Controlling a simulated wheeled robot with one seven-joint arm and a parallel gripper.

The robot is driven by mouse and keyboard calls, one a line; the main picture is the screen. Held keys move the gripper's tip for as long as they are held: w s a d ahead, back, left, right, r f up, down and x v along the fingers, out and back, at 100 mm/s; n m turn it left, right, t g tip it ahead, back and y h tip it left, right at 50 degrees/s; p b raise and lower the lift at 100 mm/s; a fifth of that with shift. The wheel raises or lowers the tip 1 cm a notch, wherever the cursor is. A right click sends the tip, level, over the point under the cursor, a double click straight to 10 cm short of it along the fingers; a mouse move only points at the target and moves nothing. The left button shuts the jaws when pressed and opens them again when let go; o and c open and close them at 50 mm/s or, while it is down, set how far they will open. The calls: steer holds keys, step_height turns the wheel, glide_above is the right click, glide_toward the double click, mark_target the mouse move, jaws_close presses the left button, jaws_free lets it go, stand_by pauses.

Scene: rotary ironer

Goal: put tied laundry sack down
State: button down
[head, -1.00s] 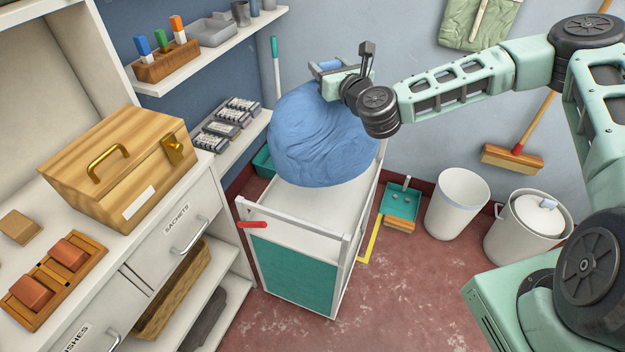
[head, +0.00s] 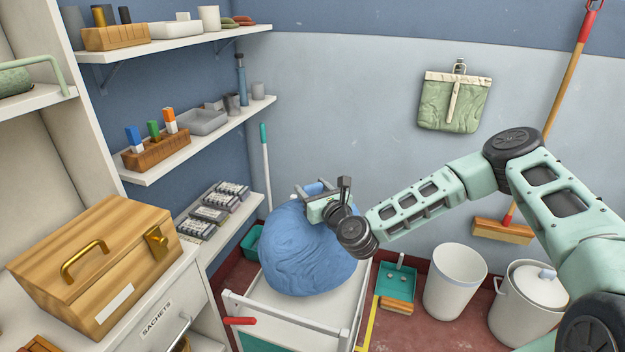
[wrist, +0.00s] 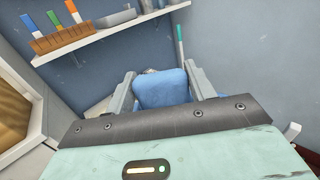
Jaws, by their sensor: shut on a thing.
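The tied laundry sack (head: 305,255) is a large rounded blue bundle in the head view. It is at the white-topped cart (head: 265,318), over its top; I cannot tell whether its underside touches the surface. My gripper (head: 316,190) is at the top of the sack, shut on its blue tied neck. In the wrist view, the blue neck (wrist: 162,88) sits between the two grey fingers of my gripper (wrist: 160,92). The rest of the sack is hidden there behind the gripper body.
A wooden box (head: 95,265) stands on the left counter. Wall shelves (head: 215,118) with small items are behind left. A white bin (head: 454,282), a lidded pail (head: 530,305) and a teal dustpan (head: 396,283) stand on the floor right of the cart.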

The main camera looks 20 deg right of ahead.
steer(key=shift+f+p, duration=0.35)
steer(key=shift+f, duration=1.65)
steer(key=c, duration=0.5)
jaws_free()
steer(key=shift+f, duration=0.15)
